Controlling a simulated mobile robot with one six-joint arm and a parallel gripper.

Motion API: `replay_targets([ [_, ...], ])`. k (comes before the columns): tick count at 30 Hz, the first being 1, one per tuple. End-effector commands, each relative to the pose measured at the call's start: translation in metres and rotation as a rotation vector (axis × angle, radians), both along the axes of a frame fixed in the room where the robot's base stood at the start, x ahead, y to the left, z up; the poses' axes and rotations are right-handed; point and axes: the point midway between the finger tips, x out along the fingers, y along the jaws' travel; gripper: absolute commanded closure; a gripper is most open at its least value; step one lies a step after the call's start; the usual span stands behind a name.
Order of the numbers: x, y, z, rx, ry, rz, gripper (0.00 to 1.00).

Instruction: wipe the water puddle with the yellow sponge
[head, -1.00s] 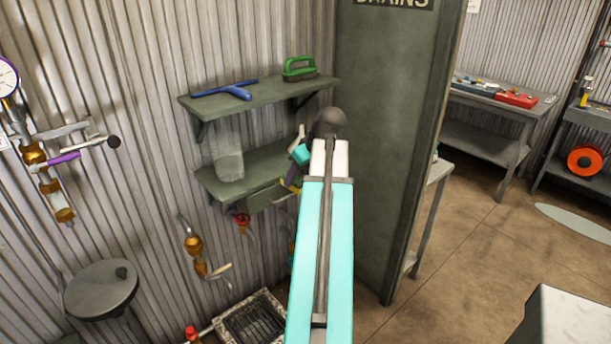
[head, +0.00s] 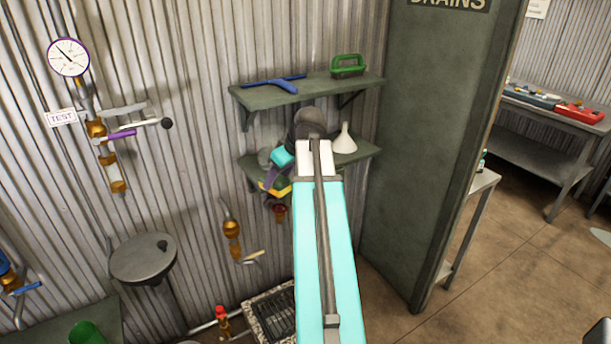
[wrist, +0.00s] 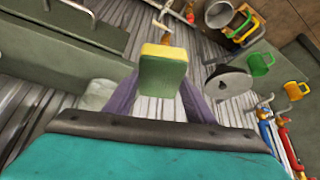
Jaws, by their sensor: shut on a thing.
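My gripper (wrist: 160,98), with purple fingers, is shut on the yellow sponge (wrist: 163,72), which has a yellow layer and a green layer. In the head view the sponge (head: 276,188) shows small beside the lower wall shelf, partly hidden by my arm. The sponge is held in the air, tilted. A pale oval patch (head: 602,237) lies on the floor at the right edge of the head view; I cannot tell whether it is the water puddle.
The upper shelf (head: 310,92) holds a blue squeegee (head: 275,82) and a green brush (head: 348,65). A white funnel (head: 345,140) stands on the lower shelf. Pipes with valves, a round grey basin (head: 143,258) and a floor grate (head: 272,313) are near. A green partition (head: 440,130) stands at right.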

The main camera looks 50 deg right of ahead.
Motion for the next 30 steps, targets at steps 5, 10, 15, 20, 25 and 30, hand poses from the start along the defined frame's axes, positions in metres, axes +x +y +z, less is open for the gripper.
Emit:
replay_targets([
  [5,0.032,0.048,-0.001,-0.001,0.000,0.073,0.68],
  [10,0.058,0.093,-0.002,0.000,0.000,0.133,0.68],
  [15,0.079,0.139,-0.003,-0.001,0.001,0.187,0.68],
  [20,0.095,0.183,-0.005,-0.001,0.003,0.232,0.68],
  [25,0.109,0.230,-0.006,-0.001,0.004,0.271,0.68],
  [30,0.120,0.276,-0.007,-0.001,0.005,0.298,0.68],
])
